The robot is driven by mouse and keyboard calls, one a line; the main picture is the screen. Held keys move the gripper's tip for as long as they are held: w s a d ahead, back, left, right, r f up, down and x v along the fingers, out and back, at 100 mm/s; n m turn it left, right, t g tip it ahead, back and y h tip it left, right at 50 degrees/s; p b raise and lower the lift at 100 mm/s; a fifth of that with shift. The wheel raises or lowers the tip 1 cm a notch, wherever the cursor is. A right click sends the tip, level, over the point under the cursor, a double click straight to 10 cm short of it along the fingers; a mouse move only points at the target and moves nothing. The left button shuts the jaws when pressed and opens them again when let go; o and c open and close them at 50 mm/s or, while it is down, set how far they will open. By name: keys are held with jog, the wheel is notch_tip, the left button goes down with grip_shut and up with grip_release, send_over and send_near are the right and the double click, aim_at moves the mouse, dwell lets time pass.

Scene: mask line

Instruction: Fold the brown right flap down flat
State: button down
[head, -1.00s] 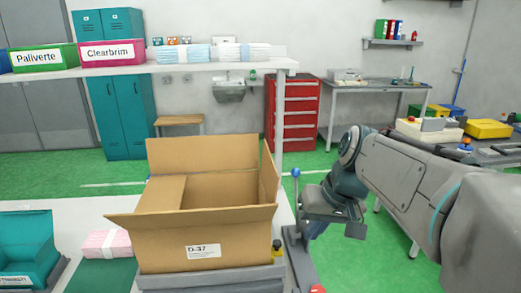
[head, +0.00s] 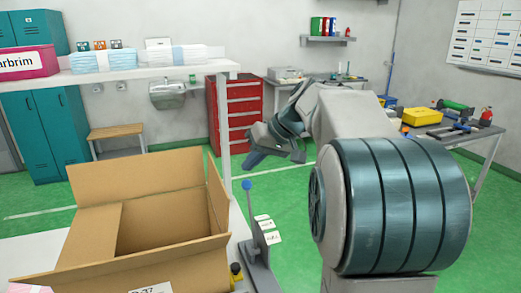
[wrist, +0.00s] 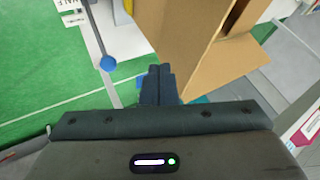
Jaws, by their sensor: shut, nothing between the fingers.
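The open brown cardboard box (head: 150,225) stands at the lower left of the head view, its front cut off below. Its right flap (head: 216,190) stands up along the right side. The back flap (head: 135,178) is also upright, the left flap (head: 88,235) lies folded inward, and the front flap (head: 135,268) sticks outward. My gripper (head: 256,158) is right of the box and apart from the right flap. In the wrist view my gripper (wrist: 158,72) is shut and empty, with brown cardboard (wrist: 235,58) just beyond and right of the fingertips.
A lever with a blue knob (head: 248,186) stands close right of the box; the knob also shows in the wrist view (wrist: 108,63). A shelf (head: 150,72) and its post rise behind the box. Green floor (head: 290,220) is open to the right.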

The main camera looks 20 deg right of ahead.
jog(key=a, duration=0.1)
jog(key=a+f, duration=0.1)
jog(key=a, duration=0.1)
jog(key=w+a+p, duration=0.1)
jog(key=a, duration=0.1)
jog(key=shift+a+f, duration=0.25)
jog(key=shift+f, duration=0.15)
jog(key=shift+w+r, duration=0.1)
jog(key=shift+w, duration=0.05)
